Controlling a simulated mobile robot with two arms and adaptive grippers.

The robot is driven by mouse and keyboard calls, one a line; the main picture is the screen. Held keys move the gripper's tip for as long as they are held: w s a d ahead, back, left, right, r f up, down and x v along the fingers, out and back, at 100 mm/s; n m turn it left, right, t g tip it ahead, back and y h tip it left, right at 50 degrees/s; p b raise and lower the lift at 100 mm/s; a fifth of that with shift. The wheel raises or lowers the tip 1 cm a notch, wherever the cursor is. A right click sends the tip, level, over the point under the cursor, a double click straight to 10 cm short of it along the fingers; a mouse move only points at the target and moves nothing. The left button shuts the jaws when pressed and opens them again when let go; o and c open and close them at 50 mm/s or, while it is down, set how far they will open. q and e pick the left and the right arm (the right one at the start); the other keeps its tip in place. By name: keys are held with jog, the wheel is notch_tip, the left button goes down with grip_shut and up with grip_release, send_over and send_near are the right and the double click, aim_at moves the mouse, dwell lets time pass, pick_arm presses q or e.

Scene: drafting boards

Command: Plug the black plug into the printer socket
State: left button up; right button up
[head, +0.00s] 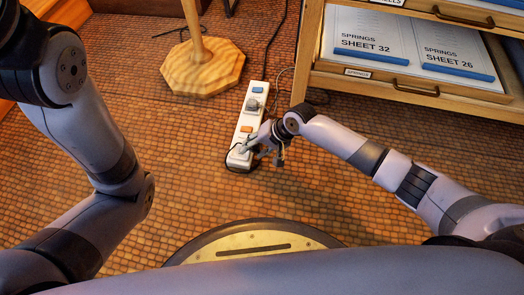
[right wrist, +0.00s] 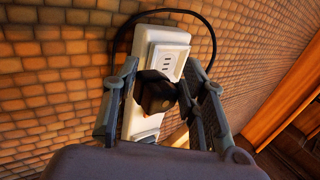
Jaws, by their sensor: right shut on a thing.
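The white power strip (head: 233,158) lies on the tiled floor, with a blue patch (head: 257,90) and an orange patch (head: 247,129) along it. Any writing on them is too small to read. My right gripper (head: 250,147) is low over the strip's near end. In the right wrist view its two fingers are shut on the black plug (right wrist: 157,96). The plug is in front of the strip, just below a white socket face (right wrist: 168,61) with dark slots. I cannot tell whether the plug touches the strip. My left gripper is out of view.
A grey plug (head: 252,105) sits on the strip farther up. A wooden stand foot (head: 203,68) is left of the strip, and an open drawer cabinet (head: 405,95) is at the right. Dark cords (head: 276,48) run behind.

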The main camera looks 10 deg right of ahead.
jog(key=shift+w+a+f+b, duration=0.2)
jog(key=shift+a+b, duration=0.25)
jog(key=shift+a, duration=0.3)
jog(key=shift+w+a+r, duration=0.1)
jog(key=shift+w+a, duration=0.05)
jog(key=shift+a, duration=0.5)
jog(key=shift+w+a+p, duration=0.2)
jog(key=shift+a, duration=0.3)
jog(key=shift+w+a+p, duration=0.15)
jog(key=shift+a, duration=0.3)
jog(key=shift+f+b, duration=0.35)
jog(key=shift+f, duration=0.8)
